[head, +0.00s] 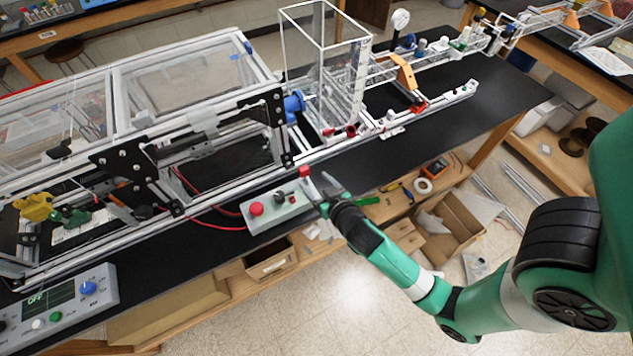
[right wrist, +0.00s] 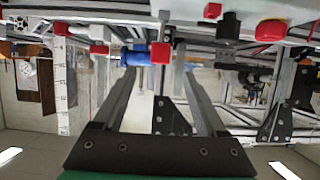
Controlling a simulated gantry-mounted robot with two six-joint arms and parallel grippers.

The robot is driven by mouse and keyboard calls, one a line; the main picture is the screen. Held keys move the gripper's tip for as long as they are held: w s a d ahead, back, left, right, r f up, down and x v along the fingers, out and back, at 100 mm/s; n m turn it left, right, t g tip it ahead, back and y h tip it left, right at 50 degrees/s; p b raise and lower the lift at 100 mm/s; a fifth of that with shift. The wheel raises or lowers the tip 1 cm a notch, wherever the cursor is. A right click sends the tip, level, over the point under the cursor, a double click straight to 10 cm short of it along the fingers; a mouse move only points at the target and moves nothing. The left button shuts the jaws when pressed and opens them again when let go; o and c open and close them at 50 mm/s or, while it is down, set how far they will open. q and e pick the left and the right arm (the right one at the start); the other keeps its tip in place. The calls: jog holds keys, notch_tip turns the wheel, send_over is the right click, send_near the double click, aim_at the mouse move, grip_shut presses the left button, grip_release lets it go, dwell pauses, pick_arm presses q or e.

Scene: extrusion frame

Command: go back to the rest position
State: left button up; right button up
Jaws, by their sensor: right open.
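My right gripper (head: 320,184) is over the front edge of the black bench, just to the right of a small grey control box. In the right wrist view its two fingers (right wrist: 160,75) stand apart with nothing held between them. The right arm is green and reaches in from the right side of the head view. My left gripper does not show in either view.
The grey control box (head: 277,212) has a red button (head: 256,209). Behind it stand the aluminium extrusion frame (head: 190,190) and a clear hopper (head: 325,70). An OFF display panel (head: 60,305) is at lower left. A cardboard box (head: 462,222) and tools lie below the bench.

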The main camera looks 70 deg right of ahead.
dwell(0.6)
jog(key=w+a+r+t, duration=0.4)
jog(key=w+r, duration=0.7)
jog(key=r, duration=0.3)
jog(key=w+a+r+n+t+y, duration=0.1)
jog(key=w+a+r+t, duration=0.15)
jog(key=r, duration=0.75)
jog(key=w+a+r+t+y, duration=0.1)
jog(key=w+a+r+t, duration=0.2)
jog(key=r, duration=0.8)
jog(key=s+a+r+n+t+y, duration=0.3)
jog(key=s+a+r, duration=0.1)
jog(key=r, duration=0.4)
jog(key=s+a+r+n+t+y, duration=0.25)
jog(key=s+a+r, duration=0.2)
jog(key=r, duration=0.35)
jog(key=s+a+r+n+t+y, duration=0.25)
jog(key=a+r+y, duration=0.2)
jog(key=r, duration=0.35)
notch_tip(320, 180, up, 18)
jog(key=p, duration=1.8)
jog(key=shift+a+r+h+p, duration=0.15)
jog(key=shift+r+h+p, duration=0.1)
jog(key=shift+h+p, duration=0.15)
